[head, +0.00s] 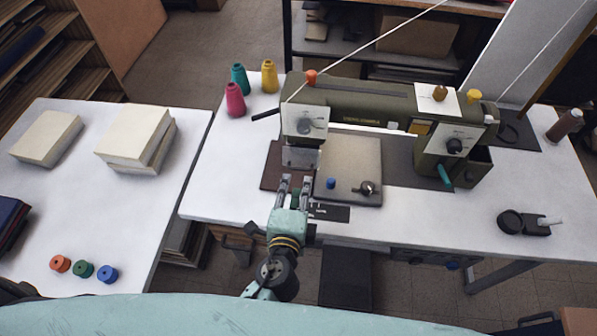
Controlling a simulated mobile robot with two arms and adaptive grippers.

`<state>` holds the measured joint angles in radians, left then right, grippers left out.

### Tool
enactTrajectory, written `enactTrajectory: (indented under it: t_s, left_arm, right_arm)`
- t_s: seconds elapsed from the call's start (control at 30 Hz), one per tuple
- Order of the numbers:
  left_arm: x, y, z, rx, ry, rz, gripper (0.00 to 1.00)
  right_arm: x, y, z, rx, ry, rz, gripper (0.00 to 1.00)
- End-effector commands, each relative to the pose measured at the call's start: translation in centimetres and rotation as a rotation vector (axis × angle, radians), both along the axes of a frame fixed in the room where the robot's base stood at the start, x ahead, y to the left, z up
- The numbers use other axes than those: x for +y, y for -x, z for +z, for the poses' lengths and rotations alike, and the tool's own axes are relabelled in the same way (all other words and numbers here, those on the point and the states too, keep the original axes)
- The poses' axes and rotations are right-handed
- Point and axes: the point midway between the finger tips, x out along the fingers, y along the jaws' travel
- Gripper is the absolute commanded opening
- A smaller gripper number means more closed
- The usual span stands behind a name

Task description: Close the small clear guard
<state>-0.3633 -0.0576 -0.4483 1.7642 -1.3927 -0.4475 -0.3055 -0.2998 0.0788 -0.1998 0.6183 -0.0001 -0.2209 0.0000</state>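The small clear guard (301,157) shows as a pale see-through plate below the needle head (305,121) of the olive sewing machine (372,108). Its exact tilt is hard to tell at this size. My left gripper (294,180) points away from me, just in front of the guard and over the front of the machine's bed. Its two fingers are apart, with no guard visible between them. The fingertips are close to the guard's lower edge; I cannot tell whether they touch it. My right gripper is not in view.
Thread cones (239,80) stand left of the machine. A blue knob (331,183) and a round metal part (366,188) sit on the beige plate right of my gripper. A black item (524,223) lies at the right. The white table's front left is clear.

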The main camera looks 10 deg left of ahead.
Motion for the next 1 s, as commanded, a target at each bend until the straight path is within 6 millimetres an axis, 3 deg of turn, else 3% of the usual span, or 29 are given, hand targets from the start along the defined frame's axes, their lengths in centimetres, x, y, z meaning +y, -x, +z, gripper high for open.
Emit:
enactTrajectory:
  t_s: [0.3,0.73,1.0]
  left_arm:
    - [0.0,-4.6,-1.1,-0.002,-0.001,0.001,0.26]
    - [0.0,-5.5,-1.4,-0.001,0.0,0.001,0.26]
    - [0.0,-5.5,-1.4,-0.001,0.0,0.001,0.02]
  right_arm:
    - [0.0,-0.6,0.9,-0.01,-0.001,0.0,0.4]
    - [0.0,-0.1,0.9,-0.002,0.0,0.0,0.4]
    - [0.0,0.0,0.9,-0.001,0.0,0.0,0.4]
